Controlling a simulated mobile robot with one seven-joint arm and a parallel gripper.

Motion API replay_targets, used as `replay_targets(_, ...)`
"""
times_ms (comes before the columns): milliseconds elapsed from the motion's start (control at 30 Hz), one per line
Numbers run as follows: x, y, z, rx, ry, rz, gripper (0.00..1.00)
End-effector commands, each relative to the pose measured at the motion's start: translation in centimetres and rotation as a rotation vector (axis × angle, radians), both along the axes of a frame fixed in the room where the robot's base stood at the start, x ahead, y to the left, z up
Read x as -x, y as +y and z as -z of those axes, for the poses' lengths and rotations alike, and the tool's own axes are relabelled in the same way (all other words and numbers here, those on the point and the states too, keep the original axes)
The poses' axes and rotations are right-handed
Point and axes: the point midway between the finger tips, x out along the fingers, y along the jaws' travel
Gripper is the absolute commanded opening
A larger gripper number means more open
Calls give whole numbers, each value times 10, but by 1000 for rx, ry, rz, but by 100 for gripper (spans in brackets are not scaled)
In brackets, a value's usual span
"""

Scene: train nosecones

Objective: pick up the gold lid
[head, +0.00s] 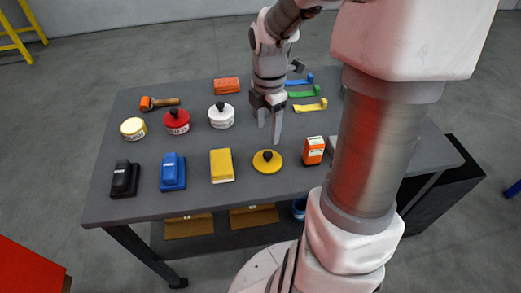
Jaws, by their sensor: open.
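The gold lid (267,161) is a round yellow-gold disc with a dark knob on top. It lies flat near the front edge of the grey table (215,192), between a yellow block and an orange box. My gripper (268,138) points down just behind the lid, with its two fingers apart and nothing visible between them. The fingertips look close to the lid's far side in the picture; I cannot tell their height above the table.
A yellow block (221,165) stands left of the lid and an orange box (314,150) right of it. Blue (172,171) and black (124,178) blocks lie further left. Red (177,121) and white (221,115) knobbed tins stand behind. Coloured strips (304,91) lie at the back right.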

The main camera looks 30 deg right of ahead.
Motion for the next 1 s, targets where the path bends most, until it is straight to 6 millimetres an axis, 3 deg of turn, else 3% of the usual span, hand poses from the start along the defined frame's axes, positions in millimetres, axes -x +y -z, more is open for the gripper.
replay_targets(100, 1, 0, 24, -2, 3, 0, 67)
replay_targets(367, 1, 0, 42, 0, 0, 1, 67)
replay_targets(633, 3, -1, 81, -1, 1, 0, 67)
replay_targets(967, 3, -2, 88, 1, -1, 1, 67)
replay_targets(1000, 3, -2, 88, 1, -1, 1, 62)
